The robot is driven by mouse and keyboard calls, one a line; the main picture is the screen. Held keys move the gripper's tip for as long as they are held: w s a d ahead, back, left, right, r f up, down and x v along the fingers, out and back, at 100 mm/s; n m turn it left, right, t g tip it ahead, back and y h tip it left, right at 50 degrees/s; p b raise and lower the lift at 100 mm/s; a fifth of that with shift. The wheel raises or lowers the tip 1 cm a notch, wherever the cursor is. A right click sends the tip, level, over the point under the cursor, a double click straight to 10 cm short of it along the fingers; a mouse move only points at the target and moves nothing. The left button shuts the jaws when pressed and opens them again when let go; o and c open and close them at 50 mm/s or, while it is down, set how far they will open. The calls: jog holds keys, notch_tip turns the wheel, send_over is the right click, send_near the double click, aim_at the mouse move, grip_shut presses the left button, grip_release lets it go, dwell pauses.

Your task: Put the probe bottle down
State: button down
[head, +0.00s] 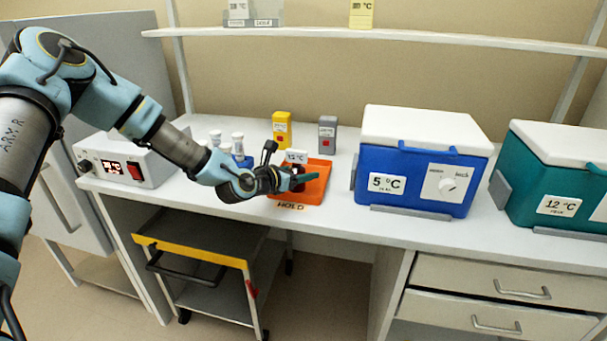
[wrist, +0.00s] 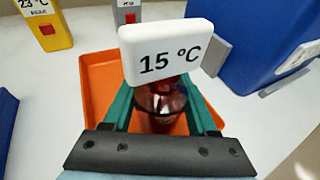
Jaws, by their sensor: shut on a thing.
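The probe bottle (wrist: 160,104) is dark red and glassy, with a white tag (wrist: 165,52) reading 15 °C at its top. The tag also shows in the head view (head: 296,156). My gripper (wrist: 161,96) has its teal fingers shut on the bottle, one on each side. In the head view my gripper (head: 291,179) is over the orange tray (head: 314,188), which has HOLD written at its front edge. The bottle is within the tray's outline and looks upright. I cannot tell whether its base touches the tray floor; fingers and arm hide most of it.
A yellow device (head: 282,130) and a grey device (head: 327,134) stand behind the tray. White-capped bottles in a blue rack (head: 238,160) are to the left. A blue 5 °C cooler (head: 420,165) stands right, a teal 12 °C cooler (head: 560,180) beyond it. A cart (head: 205,280) is below.

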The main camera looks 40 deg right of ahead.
jog(key=shift+f, duration=0.8)
jog(key=shift+c, duration=0.9)
grip_release()
jog(key=shift+r, duration=0.2)
jog(key=shift+a, duration=0.3)
jog(key=b+v, duration=0.3)
jog(key=v, duration=0.8)
jog(key=shift+a+r, duration=0.2)
jog(key=shift+a, duration=0.1)
